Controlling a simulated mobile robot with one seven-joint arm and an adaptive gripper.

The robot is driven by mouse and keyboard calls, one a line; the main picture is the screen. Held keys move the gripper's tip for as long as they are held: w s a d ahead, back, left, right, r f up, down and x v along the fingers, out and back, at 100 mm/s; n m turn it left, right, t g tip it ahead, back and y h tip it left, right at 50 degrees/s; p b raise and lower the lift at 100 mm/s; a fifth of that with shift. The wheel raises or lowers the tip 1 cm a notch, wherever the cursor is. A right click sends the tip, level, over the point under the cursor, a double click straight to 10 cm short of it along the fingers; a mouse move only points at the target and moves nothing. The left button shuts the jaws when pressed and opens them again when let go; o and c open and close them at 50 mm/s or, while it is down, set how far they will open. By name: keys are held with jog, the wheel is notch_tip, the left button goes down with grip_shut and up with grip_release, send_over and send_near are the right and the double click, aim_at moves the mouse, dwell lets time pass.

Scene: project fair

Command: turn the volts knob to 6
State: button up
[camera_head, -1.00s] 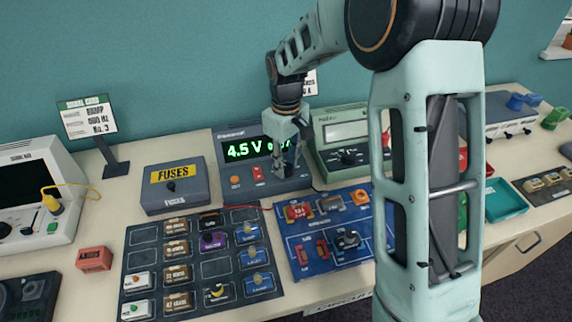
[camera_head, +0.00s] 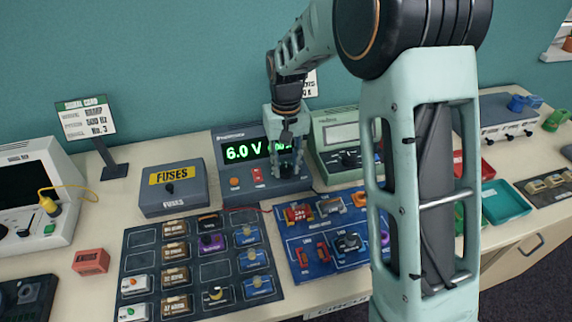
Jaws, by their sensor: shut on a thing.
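The power supply (camera_head: 228,175) is a dark grey box at the back of the table. Its green display (camera_head: 243,152) reads 6.0 V; the second reading is partly covered by my gripper. My gripper (camera_head: 287,172) points down at the right part of the supply's front panel and is shut on the volts knob, which its fingers hide. An orange button (camera_head: 235,182) and a red switch (camera_head: 258,174) show left of the fingers.
A grey FUSES box (camera_head: 172,204) stands left of the supply, and a green meter (camera_head: 327,133) stands close on its right. A dark component tray (camera_head: 215,270) and a blue circuit board (camera_head: 296,258) lie in front. My arm covers part of the table on the right.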

aim_at(286, 169)
dwell(0.3)
jog(key=o, duration=1.2)
jog(key=shift+c, duration=0.2)
notch_tip(286, 169, up, 12)
jog(key=shift+s, duration=0.1)
